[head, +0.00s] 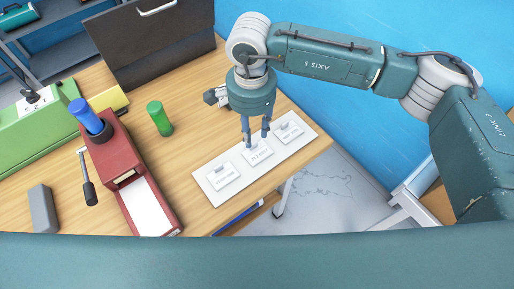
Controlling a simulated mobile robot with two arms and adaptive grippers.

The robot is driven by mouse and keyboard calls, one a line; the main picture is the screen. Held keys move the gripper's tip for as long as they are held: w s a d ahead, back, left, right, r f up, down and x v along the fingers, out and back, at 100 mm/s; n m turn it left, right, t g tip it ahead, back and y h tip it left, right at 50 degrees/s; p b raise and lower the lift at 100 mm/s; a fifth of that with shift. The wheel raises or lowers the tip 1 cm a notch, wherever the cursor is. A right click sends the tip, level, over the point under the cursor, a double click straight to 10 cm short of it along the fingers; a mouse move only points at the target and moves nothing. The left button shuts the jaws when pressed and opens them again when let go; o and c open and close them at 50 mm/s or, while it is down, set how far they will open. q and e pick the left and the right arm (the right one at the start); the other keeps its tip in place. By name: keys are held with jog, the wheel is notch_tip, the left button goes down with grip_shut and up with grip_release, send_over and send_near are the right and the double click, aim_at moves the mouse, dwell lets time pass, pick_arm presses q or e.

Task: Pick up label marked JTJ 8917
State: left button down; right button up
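Three small white labels with grey tabs lie in a row on a pale board: a left label (224,179), a middle label (260,155) and a right label (291,132). Their print is too small to read surely; the middle one seems to match JTJ 8917. My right gripper (257,140) points down over the middle label, its two fingers apart on either side of the grey tab. Whether the fingertips touch the label is unclear. My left gripper is out of view.
The pale board (212,196) lies near the table's right edge. Left of it are a green cylinder (159,118), a red device (121,153) with a blue knob and lever, and a grey block (43,209). A dark case (150,45) stands behind. Bare wood (190,150) separates board and device.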

aim_at(254, 149)
jog(key=shift+f, duration=0.35)
jog(key=f+p, duration=0.2)
jog(key=f, duration=0.1)
jog(key=shift+d+f, duration=0.2)
jog(key=shift+f, duration=0.6)
grip_shut()
